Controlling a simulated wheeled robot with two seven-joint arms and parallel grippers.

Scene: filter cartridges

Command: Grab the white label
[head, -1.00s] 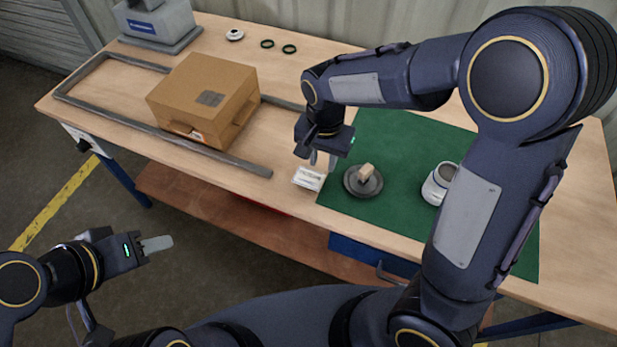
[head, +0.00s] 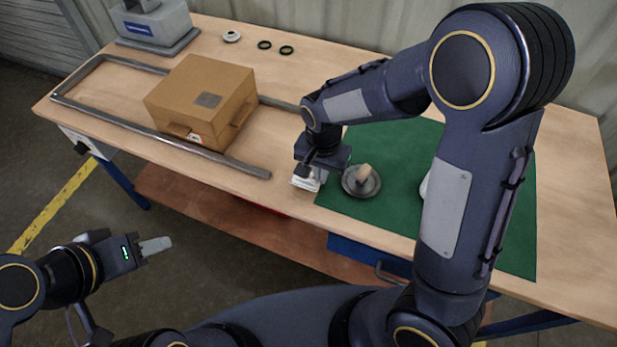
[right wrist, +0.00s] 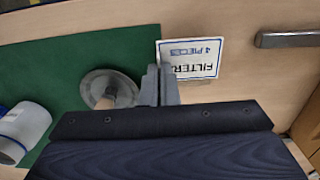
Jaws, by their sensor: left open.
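The white label (head: 304,183) lies flat on the wooden table at the left edge of the green mat. In the right wrist view the label (right wrist: 200,50) shows blue print, "FILTER" and "4 PIECES", upside down. My right gripper (head: 312,172) is low over the label and hides part of it in the head view. In the right wrist view its fingers (right wrist: 160,68) sit close together at the label's near left corner. Whether they are apart or hold the label I cannot tell. My left gripper (head: 155,246) is open and empty, out in front of the table at lower left.
A dark round dish (head: 361,181) with a tan piece stands on the green mat (head: 400,215), close right of my right gripper. A white cup-like container (right wrist: 22,132) is farther along the mat. A cardboard box (head: 200,100) and a grey rail (head: 160,133) are left.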

